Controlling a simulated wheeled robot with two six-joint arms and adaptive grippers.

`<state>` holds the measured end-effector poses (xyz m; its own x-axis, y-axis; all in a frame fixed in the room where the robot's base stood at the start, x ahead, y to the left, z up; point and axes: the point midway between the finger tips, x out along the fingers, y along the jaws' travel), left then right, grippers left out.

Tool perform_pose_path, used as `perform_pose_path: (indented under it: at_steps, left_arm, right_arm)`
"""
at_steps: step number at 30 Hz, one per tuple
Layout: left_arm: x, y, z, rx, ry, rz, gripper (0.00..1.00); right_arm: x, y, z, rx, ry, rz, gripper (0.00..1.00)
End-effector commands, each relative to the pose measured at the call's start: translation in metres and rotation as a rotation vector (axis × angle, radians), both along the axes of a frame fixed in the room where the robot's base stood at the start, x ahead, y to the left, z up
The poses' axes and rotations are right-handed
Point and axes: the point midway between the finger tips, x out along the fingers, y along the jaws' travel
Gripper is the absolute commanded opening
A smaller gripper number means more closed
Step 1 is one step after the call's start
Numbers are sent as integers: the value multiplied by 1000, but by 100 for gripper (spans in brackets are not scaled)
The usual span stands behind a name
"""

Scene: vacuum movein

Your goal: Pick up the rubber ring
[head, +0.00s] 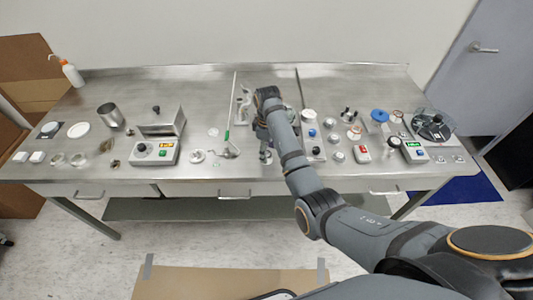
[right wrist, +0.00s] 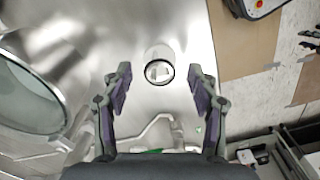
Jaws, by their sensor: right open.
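The rubber ring (right wrist: 147,73) appears in the right wrist view as a thin dark circle around the end of a pale, clear round piece. My right gripper (right wrist: 160,76) is open, with one purple-padded finger on each side of the ring and a visible gap to each. Whether the fingertips are level with the ring I cannot tell. In the head view my right gripper (head: 265,153) points down over the middle of the steel bench. I cannot make out the ring there; the gripper and arm cover that area. My left gripper is in neither view.
Knobs, small parts and a dark round device (head: 432,126) crowd the right.

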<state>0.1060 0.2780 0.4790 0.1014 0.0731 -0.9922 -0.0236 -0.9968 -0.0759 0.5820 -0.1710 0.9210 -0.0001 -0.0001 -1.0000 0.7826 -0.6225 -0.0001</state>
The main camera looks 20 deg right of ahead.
Motion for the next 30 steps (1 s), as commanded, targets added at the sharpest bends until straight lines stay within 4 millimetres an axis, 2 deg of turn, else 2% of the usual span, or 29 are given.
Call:
perform_pose_path:
  at_steps: [15, 24, 30]
  left_arm:
    - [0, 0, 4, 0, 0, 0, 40]
    - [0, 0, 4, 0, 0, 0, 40]
    - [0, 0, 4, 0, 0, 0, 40]
  right_arm:
    - [0, 0, -2, 0, 0, 0, 60]
    - [0, 0, -2, -1, -1, 0, 21]
    - [0, 0, -2, -1, -2, 0, 21]
